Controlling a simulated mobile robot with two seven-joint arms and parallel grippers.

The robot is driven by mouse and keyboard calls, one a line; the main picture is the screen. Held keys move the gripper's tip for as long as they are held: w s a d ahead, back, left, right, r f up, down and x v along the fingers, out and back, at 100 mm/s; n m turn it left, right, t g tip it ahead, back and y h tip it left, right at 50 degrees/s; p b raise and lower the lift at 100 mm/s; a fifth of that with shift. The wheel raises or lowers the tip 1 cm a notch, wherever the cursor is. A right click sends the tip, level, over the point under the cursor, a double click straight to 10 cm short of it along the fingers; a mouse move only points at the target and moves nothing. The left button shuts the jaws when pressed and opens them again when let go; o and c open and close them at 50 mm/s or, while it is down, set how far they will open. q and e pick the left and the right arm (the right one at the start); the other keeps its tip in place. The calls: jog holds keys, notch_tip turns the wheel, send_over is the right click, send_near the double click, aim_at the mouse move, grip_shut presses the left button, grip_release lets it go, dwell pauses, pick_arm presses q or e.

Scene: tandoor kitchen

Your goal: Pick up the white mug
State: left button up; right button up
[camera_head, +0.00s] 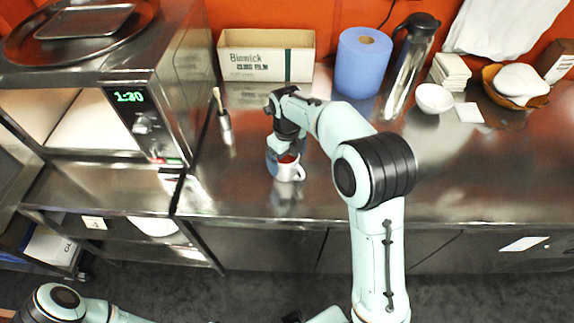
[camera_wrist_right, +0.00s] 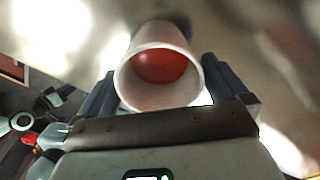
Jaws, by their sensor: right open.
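The white mug (camera_head: 289,171) stands on the steel counter, near its front edge. Its handle faces right in the head view, and its inside looks red. My right gripper (camera_head: 284,160) is over the mug and hides part of it. In the right wrist view the mug (camera_wrist_right: 160,68) sits between the two dark fingers of my right gripper (camera_wrist_right: 166,92), which are open, one on each side. I cannot tell whether a finger touches it. My left arm shows at the lower left of the head view, but its gripper is out of the picture.
A brush with a steel cup (camera_head: 225,128) stands left of the mug. A film box (camera_head: 266,56), blue paper roll (camera_head: 362,64), steel flask (camera_head: 410,62) and white bowl (camera_head: 434,98) stand behind. A steel oven (camera_head: 165,110) is at left. The counter right of my arm (camera_head: 500,170) is clear.

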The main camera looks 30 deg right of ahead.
jog(key=shift+f, duration=0.6)
jog(key=shift+r, duration=0.1)
jog(key=c, duration=1.2)
jog(key=shift+r, duration=0.1)
